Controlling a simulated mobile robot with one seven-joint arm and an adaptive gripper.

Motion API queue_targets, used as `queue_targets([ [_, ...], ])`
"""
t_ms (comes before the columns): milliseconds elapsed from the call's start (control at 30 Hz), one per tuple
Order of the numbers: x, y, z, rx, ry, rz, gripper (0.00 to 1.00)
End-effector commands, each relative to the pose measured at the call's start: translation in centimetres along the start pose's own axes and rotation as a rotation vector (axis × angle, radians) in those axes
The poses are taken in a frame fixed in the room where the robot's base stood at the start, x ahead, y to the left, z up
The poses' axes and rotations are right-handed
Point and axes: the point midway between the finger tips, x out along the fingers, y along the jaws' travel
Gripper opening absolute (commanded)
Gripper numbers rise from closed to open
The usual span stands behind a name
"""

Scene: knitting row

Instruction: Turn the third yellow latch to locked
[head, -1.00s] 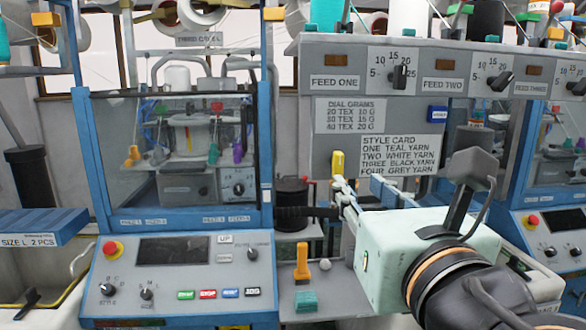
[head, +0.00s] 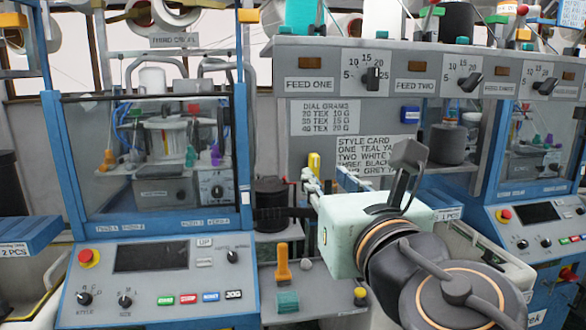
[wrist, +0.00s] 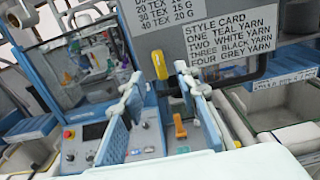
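A small upright yellow piece (head: 314,163), possibly a latch, stands behind my fingers in the head view, right of the left machine. It also shows in the wrist view (wrist: 158,60), beyond and between my fingertips. I cannot tell whether it is the third latch or which way it is turned. Yellow-orange blocks (head: 247,16) sit on the machine's upper posts. My gripper (head: 308,180) reaches toward the gap between the machine and the feed panel. In the wrist view my gripper (wrist: 164,88) is open, with nothing between its blue-padded fingers.
The left machine's blue-framed window (head: 160,150) and its control panel (head: 150,270) stand left of my arm. An orange-handled tool (head: 282,262) stands on the grey ledge below. The feed panel (head: 420,85) overhangs above, with a style card (head: 375,155). A dark spool (head: 270,200) stands behind.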

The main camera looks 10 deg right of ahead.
Motion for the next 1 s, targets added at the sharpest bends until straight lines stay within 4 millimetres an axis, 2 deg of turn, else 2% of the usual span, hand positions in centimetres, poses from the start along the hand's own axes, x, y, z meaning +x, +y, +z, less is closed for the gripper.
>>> queue_targets([
  [500, 5.5, 0.1, -0.1, 0.000, -0.001, 0.002, 0.29],
  [700, 6.4, 0.1, 0.0, -0.001, -0.002, 0.000, 0.29],
  [1000, 6.4, 0.1, 0.1, -0.001, -0.003, 0.000, 0.28],
])
